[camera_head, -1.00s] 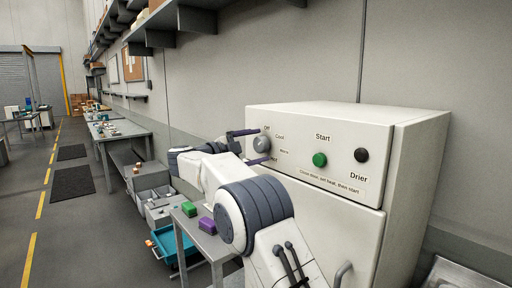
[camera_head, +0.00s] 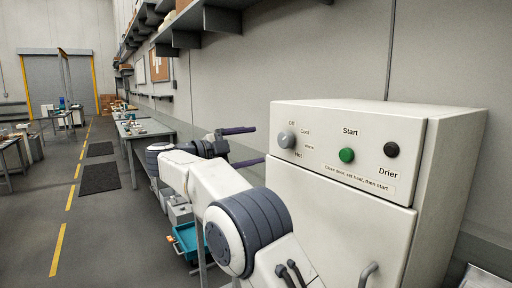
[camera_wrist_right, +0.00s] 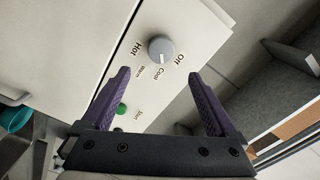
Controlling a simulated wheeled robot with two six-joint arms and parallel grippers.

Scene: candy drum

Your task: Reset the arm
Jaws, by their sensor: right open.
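My right gripper (camera_head: 248,146) is open and empty, left of the drier (camera_head: 340,200) and apart from its knob. In the right wrist view, its two purple fingers (camera_wrist_right: 163,100) stand wide apart with nothing between them. The drier is a white cabinet with a grey heat knob (camera_head: 286,139), a green Start button (camera_head: 347,155) and a black button (camera_head: 391,149). The knob also shows in the wrist view (camera_wrist_right: 161,49), beyond the fingertips. Its marks read Off, Cool, Warm and Hot. My left gripper is in neither view.
A wall shelf (camera_head: 222,20) runs above on the left. A workbench (camera_head: 145,130) with small items stands farther back. A teal cart or bin (camera_head: 187,240) is below my right arm. The floor aisle on the left is clear.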

